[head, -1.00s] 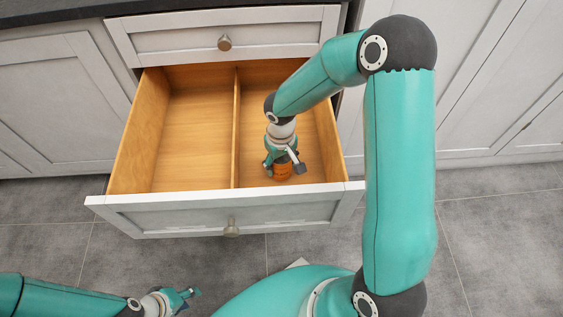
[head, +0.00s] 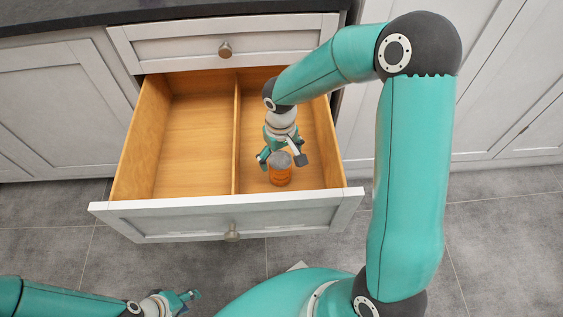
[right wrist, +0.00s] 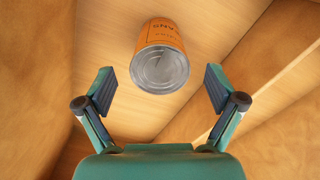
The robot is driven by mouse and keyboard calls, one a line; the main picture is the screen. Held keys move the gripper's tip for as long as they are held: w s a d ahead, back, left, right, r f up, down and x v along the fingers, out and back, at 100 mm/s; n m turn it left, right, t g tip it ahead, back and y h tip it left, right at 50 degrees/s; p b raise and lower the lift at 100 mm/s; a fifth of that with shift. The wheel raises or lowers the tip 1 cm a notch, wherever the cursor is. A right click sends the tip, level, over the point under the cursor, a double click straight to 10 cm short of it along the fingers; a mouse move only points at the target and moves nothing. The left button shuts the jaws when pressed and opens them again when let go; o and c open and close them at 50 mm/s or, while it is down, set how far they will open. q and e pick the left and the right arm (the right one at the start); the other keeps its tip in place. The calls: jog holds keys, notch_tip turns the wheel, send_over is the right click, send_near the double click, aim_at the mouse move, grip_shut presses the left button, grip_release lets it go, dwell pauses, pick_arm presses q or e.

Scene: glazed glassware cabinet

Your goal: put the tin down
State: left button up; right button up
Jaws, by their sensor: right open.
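The tin (head: 281,174) has an orange label and a grey metal lid. It stands on the floor of the open drawer's right compartment, near the drawer front. In the right wrist view the tin (right wrist: 161,58) lies beyond the fingertips, with clear space between it and both fingers. My right gripper (head: 283,160) is open and empty just above and behind the tin; it also shows in the right wrist view (right wrist: 159,88). My left gripper (head: 190,296) is low at the bottom left, far from the drawer; its jaws are too small to judge.
The open drawer (head: 228,206) has a wooden divider (head: 236,130) along its length. The left compartment (head: 195,135) is empty. A closed drawer (head: 223,40) is above, and cabinet doors stand on both sides.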

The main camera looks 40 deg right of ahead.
notch_tip(320, 180, up, 6)
jog(key=shift+p, duration=0.45)
